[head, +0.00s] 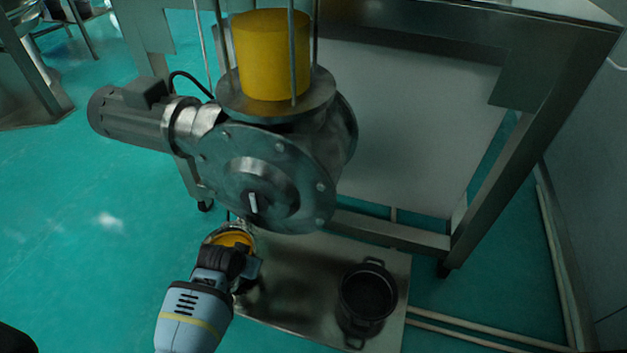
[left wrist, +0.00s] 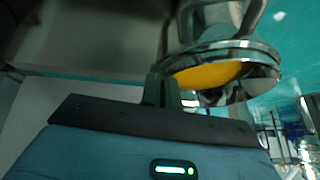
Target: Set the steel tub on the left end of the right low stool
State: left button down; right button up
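The steel tub (head: 215,231) shows in the head view as a shiny rim with orange-yellow material inside, below the big valve. It is at the left end of the low steel stool (head: 290,300); I cannot tell whether it rests on the top. My left gripper (head: 243,262) is at the tub's near edge and hides much of it. In the left wrist view the fingers (left wrist: 161,90) meet the left side of the tub's rim (left wrist: 262,72) and look closed on it. My right gripper is in neither view.
A black two-handled pot (head: 368,292) stands on the right part of the stool. The grey valve (head: 262,180) with its motor (head: 130,112) hangs over the left end. A steel frame leg (head: 500,170) rises behind. The stool's middle is clear.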

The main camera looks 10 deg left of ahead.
pick_arm(q)
notch_tip(320, 180, down, 2)
jog(key=shift+w+f+b, duration=0.1)
jog(key=shift+b, duration=0.3)
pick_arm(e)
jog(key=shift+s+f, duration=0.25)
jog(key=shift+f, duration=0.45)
pick_arm(q)
jog(key=shift+f, duration=0.45)
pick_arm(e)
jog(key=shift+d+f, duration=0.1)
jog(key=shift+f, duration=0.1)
pick_arm(q)
jog(key=c, duration=1.7)
grip_release()
